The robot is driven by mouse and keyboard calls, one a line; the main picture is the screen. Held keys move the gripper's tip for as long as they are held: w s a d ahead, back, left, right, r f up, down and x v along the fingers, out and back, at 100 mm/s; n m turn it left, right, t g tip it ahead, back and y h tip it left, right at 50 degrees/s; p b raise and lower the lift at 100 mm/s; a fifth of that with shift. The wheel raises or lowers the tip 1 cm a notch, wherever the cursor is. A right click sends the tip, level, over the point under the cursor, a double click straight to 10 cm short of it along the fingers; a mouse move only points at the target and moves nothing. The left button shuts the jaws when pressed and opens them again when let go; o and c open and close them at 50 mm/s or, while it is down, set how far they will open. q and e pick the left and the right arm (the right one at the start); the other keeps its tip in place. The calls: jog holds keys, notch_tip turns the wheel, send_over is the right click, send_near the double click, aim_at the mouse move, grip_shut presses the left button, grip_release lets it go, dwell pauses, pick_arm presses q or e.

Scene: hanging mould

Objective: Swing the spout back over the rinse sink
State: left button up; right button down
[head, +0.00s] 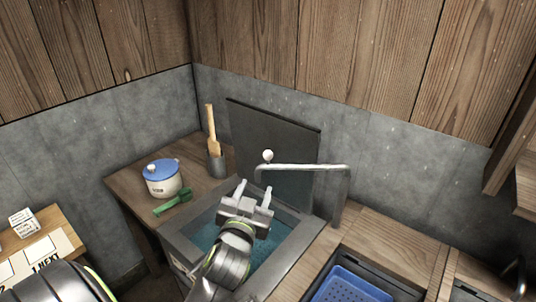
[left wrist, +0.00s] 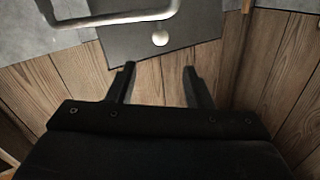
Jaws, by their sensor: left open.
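The spout (head: 305,167) is a bent metal pipe. It rises from the counter at the right edge of a water-filled sink (head: 294,257), and its arm reaches left over that sink's back part. A pale round knob (head: 267,155) sits near its free end. My left gripper (head: 254,192) is open and empty over this sink, just below the spout's free end in the picture, with no contact visible. In the left wrist view, the spout (left wrist: 112,19) and knob (left wrist: 160,39) lie beyond my open fingers (left wrist: 158,74). I cannot tell which basin is the rinse sink. My right gripper is not in view.
A dark upright panel (head: 285,140) stands behind the spout. A blue perforated basket (head: 345,287) sits in a second basin at the right.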

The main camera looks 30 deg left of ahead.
aim_at(267, 159)
pick_arm(q)
jog(key=p+x, duration=0.3)
jog(key=x, duration=1.2)
jog(key=shift+w, duration=0.15)
jog(key=shift+c, duration=0.4)
grip_shut()
